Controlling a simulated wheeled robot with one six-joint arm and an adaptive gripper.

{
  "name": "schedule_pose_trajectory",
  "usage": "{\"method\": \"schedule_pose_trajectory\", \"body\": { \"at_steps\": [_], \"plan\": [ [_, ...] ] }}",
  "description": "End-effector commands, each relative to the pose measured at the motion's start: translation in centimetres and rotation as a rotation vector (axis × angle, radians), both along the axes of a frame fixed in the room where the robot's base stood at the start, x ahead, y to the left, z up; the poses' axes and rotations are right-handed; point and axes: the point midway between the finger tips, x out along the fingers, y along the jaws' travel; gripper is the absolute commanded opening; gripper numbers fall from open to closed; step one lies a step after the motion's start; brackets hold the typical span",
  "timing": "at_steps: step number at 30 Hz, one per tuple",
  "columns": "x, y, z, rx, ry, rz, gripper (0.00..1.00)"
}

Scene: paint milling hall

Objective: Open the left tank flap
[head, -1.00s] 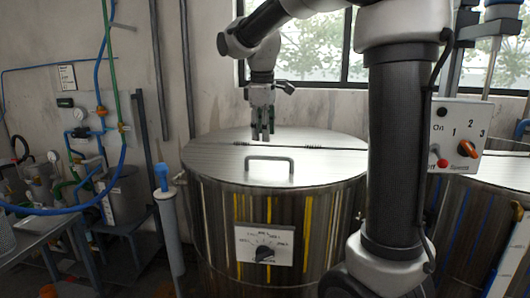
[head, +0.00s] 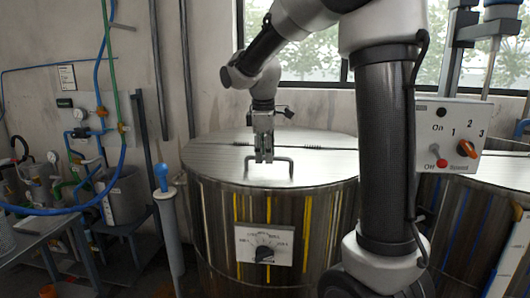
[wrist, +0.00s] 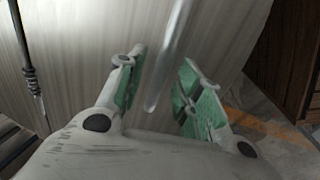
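The left tank (head: 215,215) is a steel drum with a flat round lid. The front part of the lid is the flap (head: 225,168), which lies flat and closed. Its bar handle (head: 291,168) stands up near the front edge. My gripper (head: 264,157) points down at the handle, its fingertips overlapping the bar in the head view. In the wrist view the bar (wrist: 172,55) runs between the two green-padded fingers of my gripper (wrist: 163,75). The fingers are apart, with gaps beside the bar. The hinge (wrist: 30,75) shows at the left of the wrist view.
A dial plate (head: 264,245) is on the tank's front. A switch box (head: 456,135) and a second tank (head: 465,220) stand to the right. A blue-capped pipe (head: 166,210) and a bench with hoses (head: 40,228) are at the left.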

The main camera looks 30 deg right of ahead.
Motion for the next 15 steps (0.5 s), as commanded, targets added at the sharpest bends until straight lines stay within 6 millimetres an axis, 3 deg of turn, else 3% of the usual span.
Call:
{"method": "schedule_pose_trajectory", "body": {
  "at_steps": [1, 7, 15],
  "plan": [
    [0.00, 0.00, 0.01, 0.000, 0.000, 0.000, 0.35],
    [0.00, 0.01, 0.03, 0.000, 0.000, 0.000, 0.00],
    [0.03, -0.01, 0.13, 0.000, -0.001, -0.001, 0.00]
  ]
}}
